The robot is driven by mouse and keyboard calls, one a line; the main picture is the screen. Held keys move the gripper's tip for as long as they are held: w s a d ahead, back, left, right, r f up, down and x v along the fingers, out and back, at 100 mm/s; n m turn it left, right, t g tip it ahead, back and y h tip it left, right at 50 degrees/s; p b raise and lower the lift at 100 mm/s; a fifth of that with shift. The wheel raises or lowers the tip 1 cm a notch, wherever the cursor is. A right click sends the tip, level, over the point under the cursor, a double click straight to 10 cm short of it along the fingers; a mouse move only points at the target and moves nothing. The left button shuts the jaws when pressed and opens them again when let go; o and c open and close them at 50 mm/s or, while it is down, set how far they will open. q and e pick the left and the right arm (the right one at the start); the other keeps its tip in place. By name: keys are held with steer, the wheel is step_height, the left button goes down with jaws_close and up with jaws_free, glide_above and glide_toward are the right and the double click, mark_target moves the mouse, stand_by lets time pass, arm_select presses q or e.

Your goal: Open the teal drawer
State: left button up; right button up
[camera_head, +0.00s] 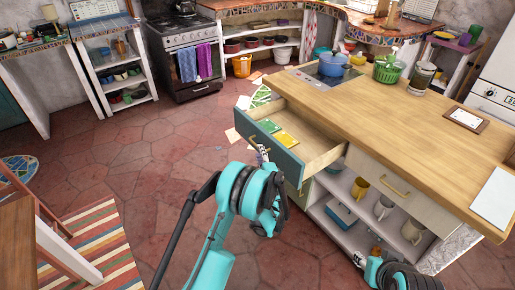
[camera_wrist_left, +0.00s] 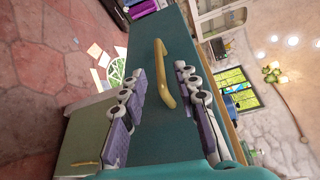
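My left gripper (camera_head: 261,154) is at the drawer's front, partly hidden behind my own wrist. In the wrist view its two purple-padded fingers (camera_wrist_left: 160,74) are spread, one on each side of the handle, with gaps visible. My right gripper (camera_head: 358,259) is low by the island's shelves, small and partly hidden.
The island top (camera_head: 400,110) holds a blue pot (camera_head: 332,65), a green basket (camera_head: 388,70) and a jar (camera_head: 420,78). A closed cream drawer (camera_head: 390,188) is to the right. Mugs stand on the shelf below. Open tiled floor (camera_head: 150,150) lies left of the teal drawer.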

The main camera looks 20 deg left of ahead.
arm_select(q)
steer(key=v, duration=0.6)
steer(key=shift+w+a, duration=0.1)
steer(key=s+a+r+n+g+h, duration=0.1)
steer(key=s+a+r+n+g, duration=0.1)
steer(key=s+r+n+g, duration=0.3)
steer(key=s+a+r+n+h, duration=0.2)
steer(key=s+a+r+n, duration=0.1)
steer(key=s+r, duration=0.4)
steer(key=s+d+n+g+h, duration=0.1)
steer(key=s+d+n+h, duration=0.1)
steer(key=s, duration=1)
steer(key=s+d+n+g+h, duration=0.1)
steer(key=s+d+n+h, duration=0.2)
steer(key=s, duration=0.9)
steer(key=shift+d+n+g, duration=0.4)
steer(key=shift+d+n, duration=0.2)
steer(key=shift+d, duration=0.15)
